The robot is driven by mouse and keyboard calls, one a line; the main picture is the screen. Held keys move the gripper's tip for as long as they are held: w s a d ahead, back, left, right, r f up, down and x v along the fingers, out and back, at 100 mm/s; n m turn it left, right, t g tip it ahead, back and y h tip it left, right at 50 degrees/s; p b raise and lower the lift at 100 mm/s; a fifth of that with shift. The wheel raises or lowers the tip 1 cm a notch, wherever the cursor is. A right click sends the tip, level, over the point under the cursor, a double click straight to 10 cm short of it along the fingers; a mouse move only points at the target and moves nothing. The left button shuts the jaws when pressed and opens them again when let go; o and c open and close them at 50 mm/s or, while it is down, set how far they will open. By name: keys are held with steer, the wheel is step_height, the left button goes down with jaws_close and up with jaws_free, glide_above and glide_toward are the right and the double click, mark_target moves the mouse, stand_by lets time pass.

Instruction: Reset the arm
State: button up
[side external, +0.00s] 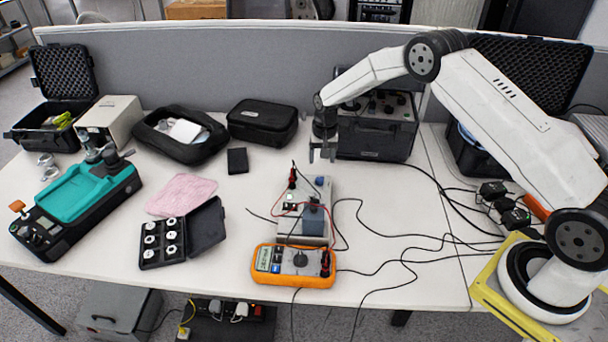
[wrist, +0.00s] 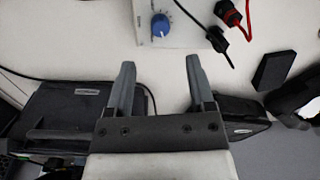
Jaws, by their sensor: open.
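My gripper (side external: 322,155) hangs from my arm above the table, just behind the grey-white control box (side external: 318,188) with the blue knob. In the wrist view, my gripper (wrist: 157,85) has its two fingers spread apart with nothing between them. The box (wrist: 165,22) lies beyond the fingertips there, with a red plug and a black plug at its right side. The fingers look clear of everything around them.
An orange multimeter (side external: 293,265), a case of round pieces (side external: 163,242), a pink cloth (side external: 182,195) and a teal-topped device (side external: 80,200) sit on the table (side external: 400,285). A black equipment case (side external: 375,135) stands close behind my gripper. Loose cables cross the table's right half.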

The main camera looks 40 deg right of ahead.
steer(key=shift+s+a+r, duration=0.15)
steer(key=shift+r, duration=0.25)
steer(key=s+a+r+n, duration=0.2)
steer(key=s+r, duration=0.2)
steer(key=s, duration=0.5)
steer(key=s+a+r+n+t, duration=0.1)
steer(key=s+r, duration=0.4)
steer(key=s, duration=0.5)
steer(key=s+a+r+n+t, duration=0.1)
steer(key=s+a+r+n, duration=0.2)
steer(key=s, duration=0.6)
step_height(320, 180, up, 2)
steer(key=shift+s+a+r+n, duration=0.15)
steer(key=shift+s+a+n, duration=0.2)
steer(key=shift+n, duration=0.15)
steer(key=shift+w, duration=0.15)
steer(key=w+a+f, duration=0.2)
steer(key=w+a, duration=0.6)
steer(key=a, duration=0.2)
steer(key=w+a+f, duration=0.2)
steer(key=w+a, duration=0.7)
steer(key=a, duration=0.2)
steer(key=shift+w+a, duration=0.15)
steer(key=shift+w, duration=0.1)
